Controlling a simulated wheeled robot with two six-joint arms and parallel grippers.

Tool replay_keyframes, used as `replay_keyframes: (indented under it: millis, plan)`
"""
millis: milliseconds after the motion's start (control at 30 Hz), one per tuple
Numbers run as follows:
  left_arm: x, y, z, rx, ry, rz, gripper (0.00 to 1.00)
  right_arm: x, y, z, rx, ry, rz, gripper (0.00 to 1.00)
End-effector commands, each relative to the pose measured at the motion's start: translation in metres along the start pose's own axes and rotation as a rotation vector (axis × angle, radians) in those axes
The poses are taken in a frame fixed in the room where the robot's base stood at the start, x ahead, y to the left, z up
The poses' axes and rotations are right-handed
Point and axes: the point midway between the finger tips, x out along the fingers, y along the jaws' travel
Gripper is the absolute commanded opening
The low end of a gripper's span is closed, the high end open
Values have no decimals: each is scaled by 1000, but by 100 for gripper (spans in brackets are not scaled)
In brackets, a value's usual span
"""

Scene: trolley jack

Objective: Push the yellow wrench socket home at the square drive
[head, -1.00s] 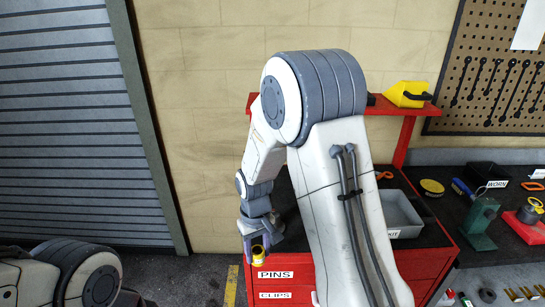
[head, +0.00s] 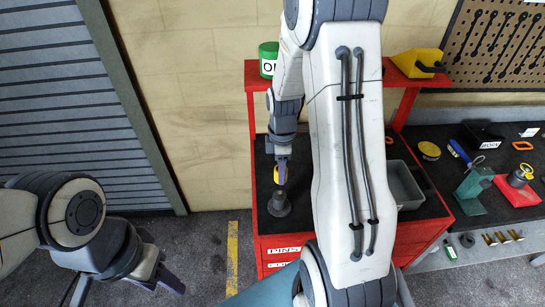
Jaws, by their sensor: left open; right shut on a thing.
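My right gripper (head: 281,165) points down over the left part of the red trolley's black top. It is shut on the yellow wrench socket (head: 277,174), of which only a small part shows between the fingers. Right under it stands a dark grey round-based piece with a short post (head: 279,206). I cannot tell whether socket and post touch, and no square drive can be made out. My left gripper (head: 165,281) is open and empty, low at the left over the floor, well away from the trolley.
The red trolley (head: 252,135) has an upper shelf with a green can (head: 268,58) and a yellow case (head: 416,63). A grey tray (head: 402,186) lies right of my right arm, which hides the trolley's middle. The bench at right holds a green block (head: 472,190) and a red block (head: 517,190).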

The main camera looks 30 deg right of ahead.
Motion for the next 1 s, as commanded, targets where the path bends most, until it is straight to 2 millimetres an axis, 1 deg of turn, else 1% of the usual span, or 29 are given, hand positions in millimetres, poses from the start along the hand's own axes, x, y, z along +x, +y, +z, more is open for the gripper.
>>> replay_keyframes:
  millis: [133, 500, 767, 1000]
  plan:
    - [0, 0, 0, 0, 0, 0, 50, 0, 1, 1, -37, 0, 0, 0]
    - [-3, 0, 0, 0, 0, 0, 50, -2, 0, -2, -41, 0, 0, 0]
    - [11, -1, 1, 0, 0, 0, 50, 16, 0, -1, -38, 0, 0, 0]
    - [29, -2, 2, -1, 0, 0, 50, 40, 0, 0, -37, 0, 0, 0]
